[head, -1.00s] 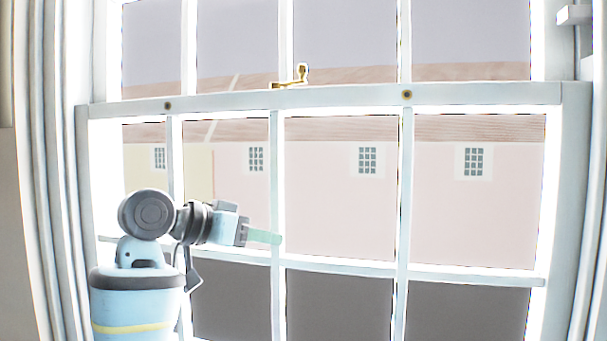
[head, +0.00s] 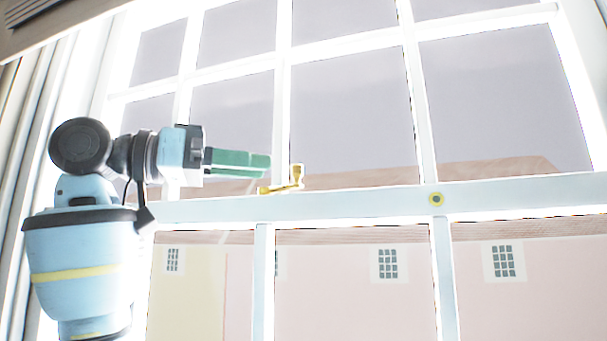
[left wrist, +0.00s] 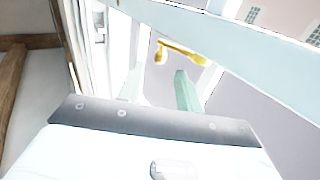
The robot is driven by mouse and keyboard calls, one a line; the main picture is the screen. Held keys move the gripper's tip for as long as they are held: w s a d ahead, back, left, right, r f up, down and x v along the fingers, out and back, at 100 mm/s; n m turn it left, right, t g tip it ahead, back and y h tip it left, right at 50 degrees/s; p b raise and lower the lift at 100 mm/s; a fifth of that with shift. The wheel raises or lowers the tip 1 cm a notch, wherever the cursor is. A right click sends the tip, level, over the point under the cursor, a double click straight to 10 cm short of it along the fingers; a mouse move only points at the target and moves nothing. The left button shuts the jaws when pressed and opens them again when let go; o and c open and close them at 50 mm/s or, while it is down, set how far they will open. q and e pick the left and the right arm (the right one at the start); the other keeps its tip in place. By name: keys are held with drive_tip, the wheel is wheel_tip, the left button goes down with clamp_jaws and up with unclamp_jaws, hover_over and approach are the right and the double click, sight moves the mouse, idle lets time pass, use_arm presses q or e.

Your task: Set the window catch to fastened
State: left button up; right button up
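The brass window catch (head: 284,182) sits on top of the window's meeting rail (head: 350,204), with its knobbed lever rising at the right end. My left gripper (head: 268,164) reaches in from the left, its green fingers just above and left of the catch, apparently apart from it. My right gripper is not in view.
Upright glazing bars (head: 418,110) cross the panes close to the catch. The window's side frame stands at the left, beyond my arm. The space right of the catch is free.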

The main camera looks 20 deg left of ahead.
sight(298, 171)
use_arm(q)
drive_tip(key=shift+x, duration=3.7)
drive_tip(key=shift+c, duration=0.2)
drive_tip(key=shift+a, duration=0.1)
clamp_jaws()
